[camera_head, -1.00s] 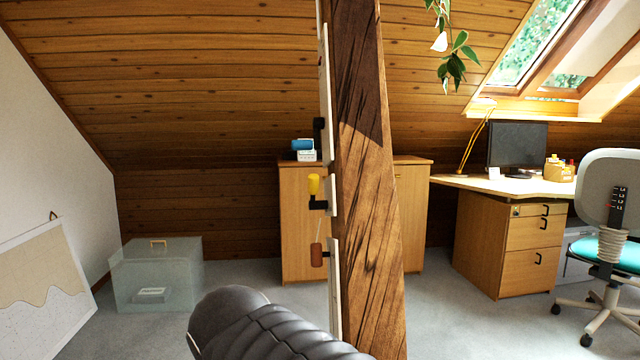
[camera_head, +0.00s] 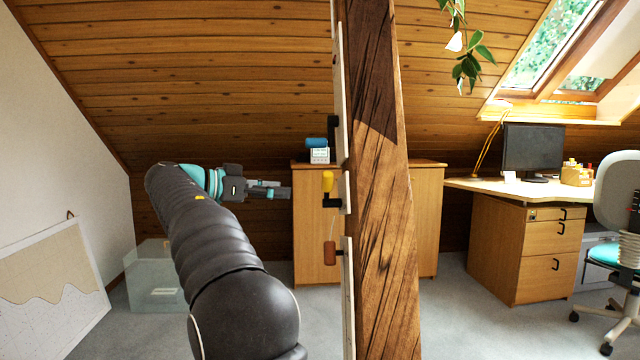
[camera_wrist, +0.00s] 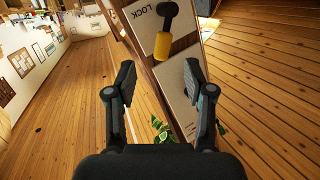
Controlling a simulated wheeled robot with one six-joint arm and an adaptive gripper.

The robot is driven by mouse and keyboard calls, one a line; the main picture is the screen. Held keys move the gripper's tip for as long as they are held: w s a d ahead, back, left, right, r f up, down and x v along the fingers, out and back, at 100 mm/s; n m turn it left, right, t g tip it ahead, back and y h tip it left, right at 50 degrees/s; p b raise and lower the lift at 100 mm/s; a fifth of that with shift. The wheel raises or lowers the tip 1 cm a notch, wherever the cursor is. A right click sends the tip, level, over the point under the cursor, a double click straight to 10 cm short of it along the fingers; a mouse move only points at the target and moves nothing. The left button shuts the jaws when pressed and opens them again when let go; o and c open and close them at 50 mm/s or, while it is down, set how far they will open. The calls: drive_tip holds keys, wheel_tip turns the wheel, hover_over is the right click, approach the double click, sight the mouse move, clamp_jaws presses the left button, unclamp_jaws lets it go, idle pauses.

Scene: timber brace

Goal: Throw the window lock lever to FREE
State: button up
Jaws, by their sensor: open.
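The window lock lever has a yellow handle (camera_head: 328,182) standing up from a black mount (camera_head: 333,202) on the left side of the timber post (camera_head: 375,200). In the wrist view the yellow handle (camera_wrist: 162,46) and its black arm lie over a pale panel (camera_wrist: 180,90). The word LOCK shows beside the arm; no FREE mark is visible. My gripper (camera_head: 287,191) is left of the lever, at about its height, apart from it. In the wrist view my gripper (camera_wrist: 160,78) is open and empty, with the handle beyond its fingertips.
A wooden cabinet (camera_head: 312,225) stands behind the post. A desk (camera_head: 510,190) and chair (camera_head: 618,215) are at the right. A clear box (camera_head: 148,285) is on the floor at left.

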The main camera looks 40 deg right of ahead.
sight(327, 188)
drive_tip(key=d+m, duration=0.1)
drive_tip(key=d, duration=0.3)
drive_tip(key=s+d+m+g+h, duration=0.1)
drive_tip(key=d, duration=0.4)
drive_tip(key=d+r+m+g, duration=0.1)
drive_tip(key=d+m, duration=0.1)
drive_tip(key=d, duration=0.2)
drive_tip(key=shift+s+d, duration=0.15)
drive_tip(key=shift+s, duration=0.25)
